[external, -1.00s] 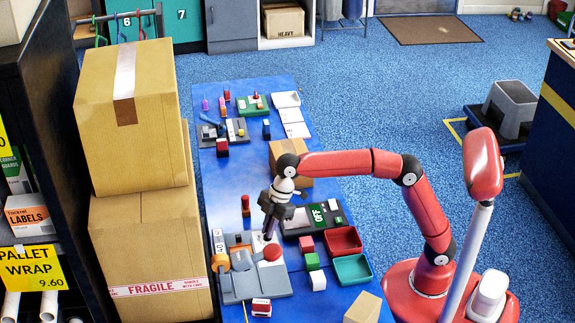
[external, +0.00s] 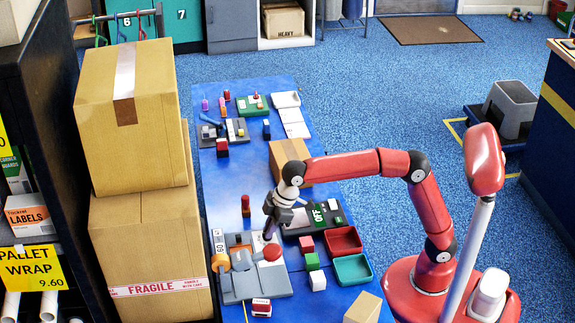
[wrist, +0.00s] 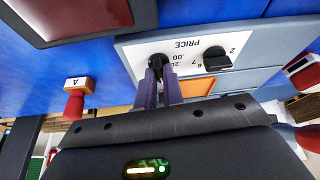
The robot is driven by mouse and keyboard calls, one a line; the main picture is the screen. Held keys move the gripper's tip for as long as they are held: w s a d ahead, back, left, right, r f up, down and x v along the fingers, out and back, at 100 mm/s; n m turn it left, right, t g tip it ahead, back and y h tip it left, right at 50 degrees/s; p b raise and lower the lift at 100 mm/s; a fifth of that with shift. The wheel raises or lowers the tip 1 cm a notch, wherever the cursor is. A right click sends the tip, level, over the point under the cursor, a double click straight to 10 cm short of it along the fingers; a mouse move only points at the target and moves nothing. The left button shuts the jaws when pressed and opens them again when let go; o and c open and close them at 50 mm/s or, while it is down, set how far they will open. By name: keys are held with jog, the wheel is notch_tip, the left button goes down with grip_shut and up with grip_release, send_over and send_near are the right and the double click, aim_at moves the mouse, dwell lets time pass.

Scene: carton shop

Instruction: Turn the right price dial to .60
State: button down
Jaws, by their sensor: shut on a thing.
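The price panel (wrist: 190,47) is white and shows upside down in the wrist view, with the word PRICE and two black dials. The price dial beside the .00 and .20 marks (wrist: 157,60) sits between my fingertips. My gripper (wrist: 160,72) is shut on it; its fingers partly hide the dial and its marks. The other dial (wrist: 217,57), by the marks 2 and 6, stands free. In the external view my gripper (external: 268,234) points down at the grey machine (external: 240,290), hiding the dial. A white strip (external: 219,243) on the machine's left seems to read 60, in small print.
A red round button (external: 271,252) and an orange roll (external: 220,262) are close to my gripper. Stacked cartons (external: 150,240) stand left of the table.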

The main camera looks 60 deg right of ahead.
jog(key=shift+m, duration=0.6)
jog(key=c, duration=1.5)
grip_release()
jog(key=p+v, duration=0.1)
jog(key=v, duration=0.7)
jog(key=shift+s+a, duration=0.1)
jog(key=shift+s, duration=0.05)
jog(key=shift+f, duration=0.1)
